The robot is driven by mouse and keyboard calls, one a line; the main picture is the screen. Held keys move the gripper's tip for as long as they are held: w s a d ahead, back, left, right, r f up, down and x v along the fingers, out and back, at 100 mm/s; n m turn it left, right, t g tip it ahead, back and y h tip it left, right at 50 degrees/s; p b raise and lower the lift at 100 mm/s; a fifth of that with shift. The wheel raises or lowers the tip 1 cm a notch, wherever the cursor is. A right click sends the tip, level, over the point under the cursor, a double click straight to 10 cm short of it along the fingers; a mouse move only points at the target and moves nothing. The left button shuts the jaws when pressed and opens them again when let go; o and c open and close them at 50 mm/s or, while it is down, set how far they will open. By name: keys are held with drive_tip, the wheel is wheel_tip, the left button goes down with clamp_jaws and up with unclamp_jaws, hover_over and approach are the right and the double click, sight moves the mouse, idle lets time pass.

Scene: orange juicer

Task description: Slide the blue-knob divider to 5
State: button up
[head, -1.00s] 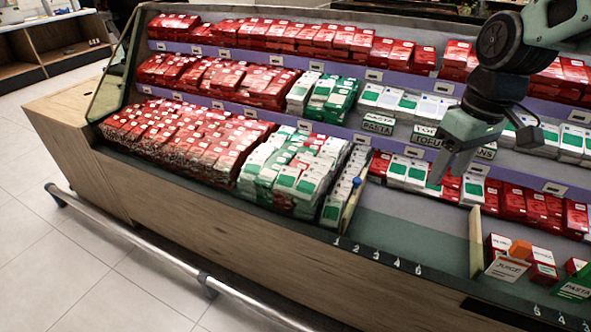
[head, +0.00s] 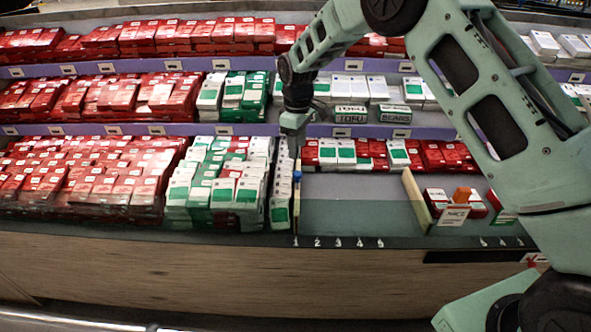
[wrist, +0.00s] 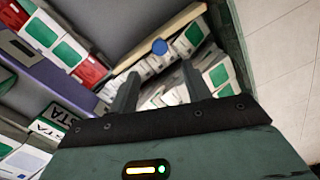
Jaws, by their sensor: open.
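The blue knob (head: 297,176) sits on a thin upright divider (head: 296,208) whose front end stands by the 1 mark (head: 296,242) on the shelf's front edge. White and green boxes (head: 280,190) stand close against its left side. My gripper (head: 293,150) is above and just behind the knob in the head view, with its fingers hard to make out there. In the wrist view my gripper (wrist: 160,82) is open and empty, and the blue knob (wrist: 159,47) shows ahead, between the two fingertips in the picture. The 5 mark (head: 380,242) is to the right.
Bare shelf (head: 350,218) lies right of the divider as far as a second divider (head: 416,200). Beyond that are an orange knob (head: 461,195) and red boxes (head: 436,196). Red and white boxes (head: 346,152) line the shelf's back.

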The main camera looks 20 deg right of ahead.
sight(298, 173)
wheel_tip(298, 173, down, 9)
drive_tip(key=shift+f, duration=0.15)
drive_tip(key=shift+c, duration=0.2)
drive_tip(key=shift+d, duration=0.1)
clamp_jaws()
